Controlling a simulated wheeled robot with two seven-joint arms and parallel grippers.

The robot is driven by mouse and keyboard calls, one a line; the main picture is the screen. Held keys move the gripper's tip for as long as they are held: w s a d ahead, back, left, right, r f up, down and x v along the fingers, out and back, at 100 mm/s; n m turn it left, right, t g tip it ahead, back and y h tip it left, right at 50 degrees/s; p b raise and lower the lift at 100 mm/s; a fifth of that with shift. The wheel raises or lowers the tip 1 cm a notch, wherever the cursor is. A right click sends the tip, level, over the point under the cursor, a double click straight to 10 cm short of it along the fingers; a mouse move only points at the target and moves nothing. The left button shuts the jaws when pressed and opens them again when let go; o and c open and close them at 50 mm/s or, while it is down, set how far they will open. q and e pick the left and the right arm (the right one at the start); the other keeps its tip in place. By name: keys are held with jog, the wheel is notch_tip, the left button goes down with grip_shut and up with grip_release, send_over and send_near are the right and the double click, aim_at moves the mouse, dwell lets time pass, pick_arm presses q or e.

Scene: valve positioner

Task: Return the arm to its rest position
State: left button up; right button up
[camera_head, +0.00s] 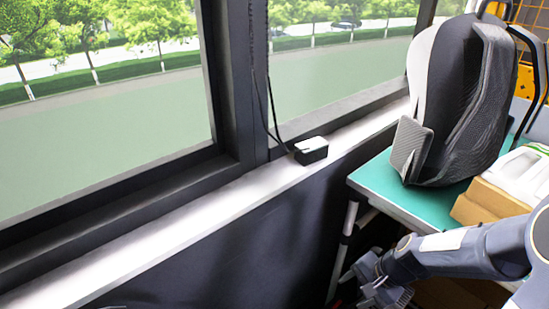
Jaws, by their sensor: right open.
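My right gripper (378,287) is low at the bottom edge of the head view, beside the green table's front leg and below the level of the tabletop. Its arm comes in from the right. The gripper is open, and I see nothing held in it. Its fingertips are small and partly cut off by the lower frame edge. My left gripper is not in view.
A green-topped table (384,184) stands at the right, close to my right arm. It bears a grey and black backpack (462,95) and a cardboard box (482,204). A small black box (311,150) sits on the window sill (190,228). Windows line the left.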

jog(key=s+r+n+t, duration=0.4)
jog(key=s+r+n, duration=0.4)
jog(key=s+r, duration=0.85)
pick_arm(q)
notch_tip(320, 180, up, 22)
jog(key=p, duration=2.2)
pick_arm(e)
notch_tip(320, 180, up, 20)
jog(key=shift+d+r+g+h, duration=0.15)
jog(key=shift+d+g+h, duration=0.15)
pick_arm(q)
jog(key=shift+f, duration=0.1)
